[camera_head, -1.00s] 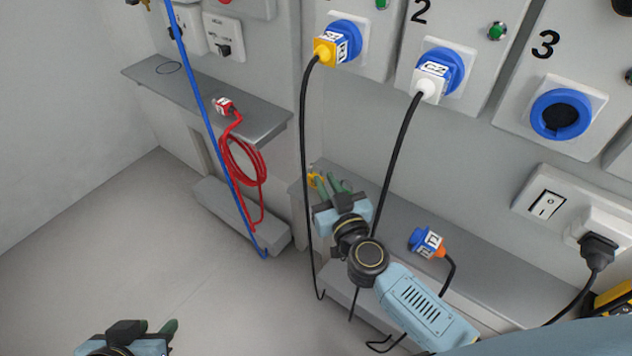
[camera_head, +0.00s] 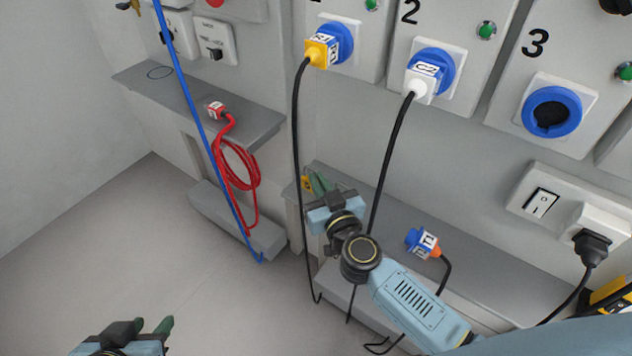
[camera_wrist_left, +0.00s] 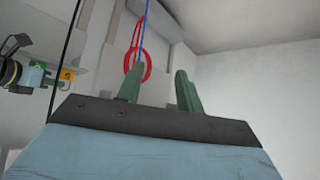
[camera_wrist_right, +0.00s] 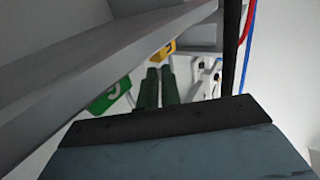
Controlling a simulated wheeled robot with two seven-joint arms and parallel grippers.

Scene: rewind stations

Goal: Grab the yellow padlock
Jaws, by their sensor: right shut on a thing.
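The yellow padlock (camera_head: 306,183) is small in the head view, by the left end of the lower grey shelf. In the right wrist view the yellow padlock (camera_wrist_right: 163,52) shows its marked face just beyond my fingertips. My right gripper (camera_head: 320,182) is shut on it; its green fingers (camera_wrist_right: 158,78) are close together, and the exact contact is hard to see. The yellow padlock also shows in the left wrist view (camera_wrist_left: 67,75). My left gripper (camera_head: 156,327) is open and empty, low at the left, its fingers (camera_wrist_left: 158,88) apart.
A green padlock (camera_wrist_right: 110,97) hangs near my right fingers. Black cables run from the yellow plug (camera_head: 321,50) and white plug (camera_head: 420,82) down past my right gripper. A blue plug (camera_head: 421,241) lies on the lower shelf (camera_head: 480,262). A red cable coil (camera_head: 236,165) hangs left.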

